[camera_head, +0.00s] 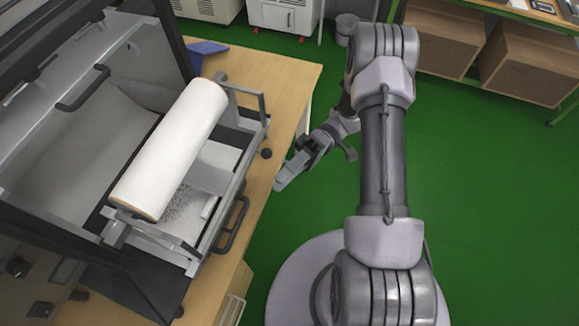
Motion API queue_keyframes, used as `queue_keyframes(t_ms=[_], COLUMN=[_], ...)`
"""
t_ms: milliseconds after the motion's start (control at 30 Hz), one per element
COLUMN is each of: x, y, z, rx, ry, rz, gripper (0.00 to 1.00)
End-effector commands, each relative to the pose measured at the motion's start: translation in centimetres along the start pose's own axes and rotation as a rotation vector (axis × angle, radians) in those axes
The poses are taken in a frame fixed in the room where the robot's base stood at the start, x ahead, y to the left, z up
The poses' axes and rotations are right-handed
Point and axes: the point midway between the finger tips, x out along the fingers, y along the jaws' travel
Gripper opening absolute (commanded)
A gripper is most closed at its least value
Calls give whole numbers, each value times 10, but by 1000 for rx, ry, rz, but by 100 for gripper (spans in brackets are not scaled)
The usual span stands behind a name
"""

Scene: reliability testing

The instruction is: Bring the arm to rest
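My arm stands in the right half of the head view, its thick upper link running upright in the picture from my base up to the elbow. The wrist and my gripper (281,181) hang from the elbow and point down and to the left. The gripper is just off the right edge of the wooden table (268,75), over or beside the green floor. Its fingers are small and seen from the side, so I cannot tell whether they are open or shut. I see nothing held in it.
On the table an open machine (236,187) holds a large white roll (173,146) and a tray with dark specks. Its handle and knob face my gripper closely. A blue item (205,50) lies behind. Boxes (527,64) stand under a far bench. Green floor (480,200) right of the arm is clear.

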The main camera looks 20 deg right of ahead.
Motion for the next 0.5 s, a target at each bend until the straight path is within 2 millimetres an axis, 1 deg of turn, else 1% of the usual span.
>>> queue_keyframes(t_ms=[33,167,500], x=[-7,-18,-19], y=[-1,0,0], z=[0,0,0], rx=[-2,0,0], ry=[1,0,-1], rz=[1,1,1], gripper=[33,33,33])
